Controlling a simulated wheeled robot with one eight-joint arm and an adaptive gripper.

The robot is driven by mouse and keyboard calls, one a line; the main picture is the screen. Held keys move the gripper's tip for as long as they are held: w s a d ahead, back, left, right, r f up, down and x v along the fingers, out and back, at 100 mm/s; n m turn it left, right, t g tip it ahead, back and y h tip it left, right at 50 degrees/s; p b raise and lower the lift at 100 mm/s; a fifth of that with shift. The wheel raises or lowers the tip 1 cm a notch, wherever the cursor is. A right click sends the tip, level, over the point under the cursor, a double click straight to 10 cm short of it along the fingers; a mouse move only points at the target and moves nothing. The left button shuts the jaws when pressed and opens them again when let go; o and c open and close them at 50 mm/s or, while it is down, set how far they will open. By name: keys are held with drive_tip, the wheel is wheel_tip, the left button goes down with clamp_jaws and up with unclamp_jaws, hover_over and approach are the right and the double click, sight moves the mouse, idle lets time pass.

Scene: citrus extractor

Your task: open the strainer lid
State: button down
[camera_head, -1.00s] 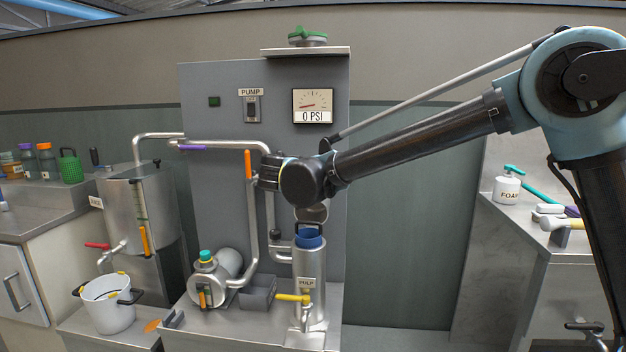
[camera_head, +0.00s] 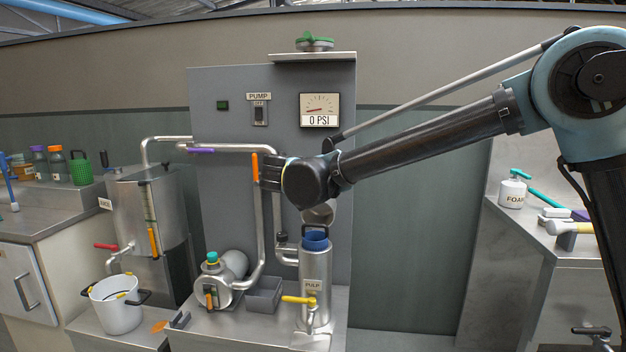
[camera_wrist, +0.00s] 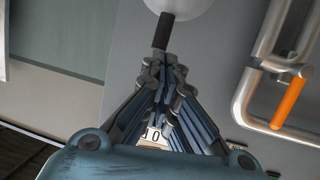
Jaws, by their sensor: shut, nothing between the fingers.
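The strainer is the upright steel cylinder labelled PULP (camera_head: 316,272), with a blue part (camera_head: 316,241) showing in its open mouth. A round grey lid (camera_head: 321,213) stands tilted up behind the mouth, its top partly hidden by my arm. In the wrist view, a pale rounded piece (camera_wrist: 182,6) with a dark bar, apparently the lid and its handle, shows at the top edge. My gripper (camera_wrist: 165,62) is shut and empty, its fingertips close to the dark bar; I cannot tell whether they touch. In the head view its fingers are hidden behind my wrist.
A pipe with an orange handle (camera_wrist: 288,103) runs beside my gripper. The grey panel with the pressure gauge (camera_head: 320,104) stands behind. A yellow tap handle (camera_head: 298,300) juts from the strainer's front. A white pot (camera_head: 117,308) stands at lower left.

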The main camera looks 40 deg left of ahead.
drive_tip(key=r+v, duration=0.1)
drive_tip(key=v, duration=1)
drive_tip(key=w+d+f+m+g+h, duration=0.15)
drive_tip(key=w+d+h, duration=0.35)
drive_tip(key=w+d, duration=1.5)
drive_tip(key=w+d+f+g+h, duration=0.25)
drive_tip(key=w+d, duration=0.35)
drive_tip(key=d, duration=0.6)
drive_tip(key=w+d+f+g+h, duration=0.1)
drive_tip(key=w+d+f, duration=0.35)
drive_tip(key=d, duration=0.75)
drive_tip(key=s+d+f+m+g, duration=0.1)
drive_tip(key=s+d+f, duration=0.1)
drive_tip(key=d, duration=0.6)
drive_tip(key=s+d+f+g, duration=0.1)
drive_tip(key=d+f+g, duration=0.15)
drive_tip(key=d, duration=0.45)
drive_tip(key=s+d+f+m+g, duration=0.1)
drive_tip(key=s+d+f, duration=0.15)
drive_tip(key=d, duration=0.55)
drive_tip(key=s+d+f+g+y, duration=0.1)
drive_tip(key=s+d+f, duration=0.3)
drive_tip(key=s+f, duration=0.2)
drive_tip(key=s+d+f+m+g+y, duration=0.1)
drive_tip(key=s+d+f+y, duration=0.1)
drive_tip(key=s+d+f, duration=0.3)
wheel_tip(320, 180, down, 2)
drive_tip(key=s, duration=0.3)
drive_tip(key=shift+f, duration=0.2)
